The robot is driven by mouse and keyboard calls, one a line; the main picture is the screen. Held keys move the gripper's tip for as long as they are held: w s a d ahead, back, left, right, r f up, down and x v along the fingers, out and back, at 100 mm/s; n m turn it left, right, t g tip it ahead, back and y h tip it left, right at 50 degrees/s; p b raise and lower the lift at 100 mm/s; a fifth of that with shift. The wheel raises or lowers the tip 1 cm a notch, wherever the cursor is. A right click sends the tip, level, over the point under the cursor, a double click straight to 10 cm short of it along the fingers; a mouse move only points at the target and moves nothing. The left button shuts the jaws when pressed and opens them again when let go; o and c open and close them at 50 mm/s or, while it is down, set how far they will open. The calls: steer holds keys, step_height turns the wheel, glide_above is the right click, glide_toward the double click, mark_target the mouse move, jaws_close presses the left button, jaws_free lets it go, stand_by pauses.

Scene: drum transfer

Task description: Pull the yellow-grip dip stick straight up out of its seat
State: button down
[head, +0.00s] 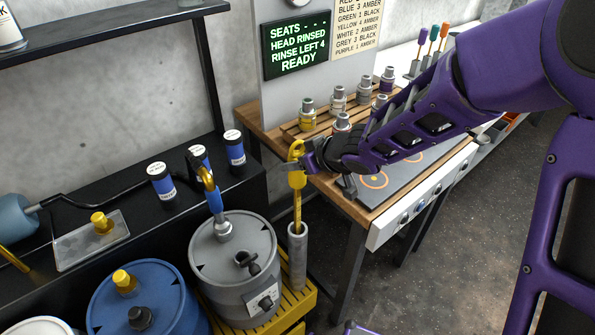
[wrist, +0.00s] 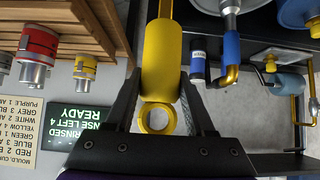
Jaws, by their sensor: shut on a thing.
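The dip stick has a yellow grip (head: 297,178) with a ring on top. Its thin yellow rod runs down into the mouth of a grey upright tube (head: 298,258), its seat, and the rod's lower end is hidden inside. The stick looks about upright. My gripper (head: 302,168) comes in from the right and is shut on the grip just below the ring. In the wrist view the two dark fingers of my gripper (wrist: 162,82) flank the yellow grip (wrist: 165,50), with the ring (wrist: 157,118) between them.
A grey drum (head: 235,262) with a blue-handled tap stands close left of the tube, and a blue drum (head: 140,300) stands further left. A yellow slatted stand (head: 298,300) is beneath the tube. A wooden bench (head: 350,205) with several fittings is behind and right.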

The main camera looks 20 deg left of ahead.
step_height(320, 180, up, 20)
stand_by(1.1)
steer(key=shift+f, duration=0.2)
